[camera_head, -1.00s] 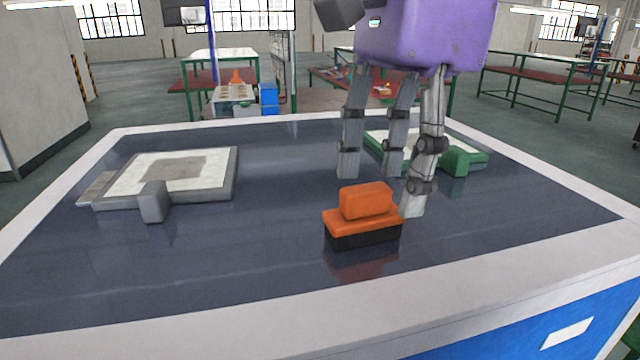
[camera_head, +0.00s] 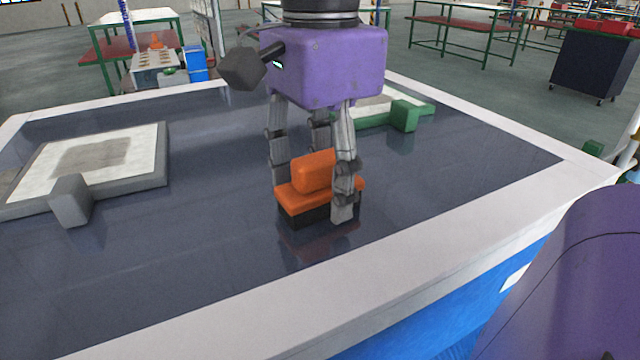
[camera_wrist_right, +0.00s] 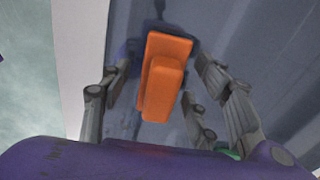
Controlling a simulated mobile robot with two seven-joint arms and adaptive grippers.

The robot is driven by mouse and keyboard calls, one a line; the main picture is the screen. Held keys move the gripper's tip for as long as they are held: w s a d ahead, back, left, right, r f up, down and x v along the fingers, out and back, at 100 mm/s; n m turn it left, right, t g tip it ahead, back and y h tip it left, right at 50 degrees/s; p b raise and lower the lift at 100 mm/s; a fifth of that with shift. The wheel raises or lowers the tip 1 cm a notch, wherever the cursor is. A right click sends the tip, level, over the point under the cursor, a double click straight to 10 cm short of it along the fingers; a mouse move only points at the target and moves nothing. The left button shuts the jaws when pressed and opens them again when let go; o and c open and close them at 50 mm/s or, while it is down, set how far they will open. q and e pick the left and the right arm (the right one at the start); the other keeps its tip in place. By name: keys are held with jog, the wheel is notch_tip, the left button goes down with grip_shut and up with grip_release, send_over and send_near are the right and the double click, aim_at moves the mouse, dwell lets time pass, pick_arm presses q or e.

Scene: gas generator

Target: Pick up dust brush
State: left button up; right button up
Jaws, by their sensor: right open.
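The dust brush (camera_head: 312,180) has an orange body with a raised orange grip and dark bristles below. It stands on the dark table top near the front edge. My right gripper (camera_head: 318,190), purple with grey jointed fingers, is over it, with fingers on both sides of the brush. One finger hides part of the brush's right end. In the right wrist view the brush (camera_wrist_right: 162,80) lies between the spread fingers, with gaps visible on both sides. The right gripper is open and holds nothing. My left gripper is not in view.
The table (camera_head: 440,215) has a raised pale rim. A grey framed panel (camera_head: 140,160) with a block handle lies at left. A green framed panel (camera_head: 404,116) lies behind the gripper. The table top between the grey panel and the brush is clear.

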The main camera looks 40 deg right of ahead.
aim_at(321, 156)
jog(key=c, duration=1.3)
jog(key=shift+r, duration=0.1)
notch_tip(321, 156, up, 10)
jog(key=shift+f, duration=0.1)
